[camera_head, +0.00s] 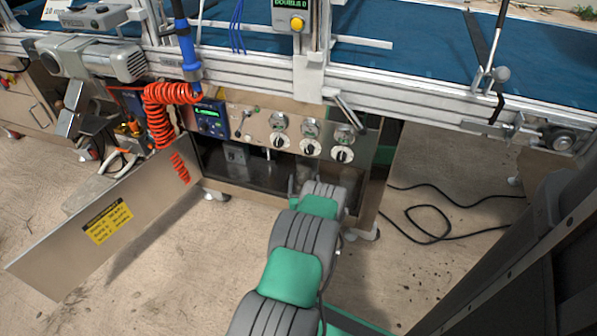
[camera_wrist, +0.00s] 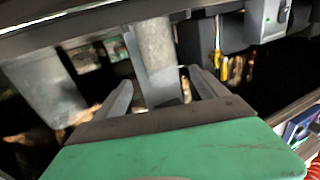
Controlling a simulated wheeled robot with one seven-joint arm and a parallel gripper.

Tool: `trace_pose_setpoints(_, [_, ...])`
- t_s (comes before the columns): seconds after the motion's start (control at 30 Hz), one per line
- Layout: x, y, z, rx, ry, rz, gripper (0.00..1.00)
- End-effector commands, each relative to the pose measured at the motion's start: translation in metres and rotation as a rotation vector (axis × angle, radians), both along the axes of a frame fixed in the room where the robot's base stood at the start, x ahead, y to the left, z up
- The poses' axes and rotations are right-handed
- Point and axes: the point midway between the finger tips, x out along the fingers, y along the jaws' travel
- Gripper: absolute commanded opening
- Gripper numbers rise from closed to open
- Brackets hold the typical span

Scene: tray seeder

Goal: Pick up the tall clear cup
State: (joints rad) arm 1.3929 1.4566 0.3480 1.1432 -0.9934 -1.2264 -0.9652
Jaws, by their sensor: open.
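The tall clear cup (camera_wrist: 155,52) shows in the wrist view as a pale, see-through upright cylinder. It stands between and just beyond the two fingers of my gripper (camera_wrist: 161,80). The fingers are apart, with one on each side of it, and I see no firm contact. In the head view my gripper (camera_head: 308,180) reaches into the low open cabinet under the control panel. The cup (camera_head: 305,174) is faint there, and my arm hides most of it.
The cabinet (camera_head: 215,165) has a dark interior and a panel with dials (camera_head: 310,128) above its opening. A small grey box (camera_wrist: 268,18) and yellow-handled tools (camera_wrist: 223,66) are inside. A metal door (camera_head: 90,230) hangs open at left. A black cable (camera_head: 430,225) lies on the floor.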

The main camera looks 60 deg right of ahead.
Motion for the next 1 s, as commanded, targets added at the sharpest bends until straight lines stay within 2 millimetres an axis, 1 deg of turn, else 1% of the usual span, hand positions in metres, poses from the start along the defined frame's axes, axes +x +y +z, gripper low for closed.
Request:
trace_pose_setpoints(0.03, [0.005, -0.006, -0.001, -0.004, 0.000, 0.003, 0.83])
trace_pose_setpoints(0.23, [0.019, -0.025, -0.003, -0.004, 0.000, 0.010, 0.83])
trace_pose_setpoints(0.43, [0.033, -0.053, -0.003, -0.002, 0.002, 0.011, 0.83])
trace_pose_setpoints(0.53, [0.034, -0.059, -0.001, 0.000, 0.000, 0.007, 0.83])
trace_pose_setpoints(0.7, [0.033, -0.060, 0.001, 0.001, 0.000, 0.006, 0.83])
trace_pose_setpoints(0.77, [0.033, -0.060, 0.001, 0.001, 0.000, 0.006, 0.79])
trace_pose_setpoints(1.0, [0.033, -0.060, 0.001, 0.000, 0.000, 0.005, 0.60])
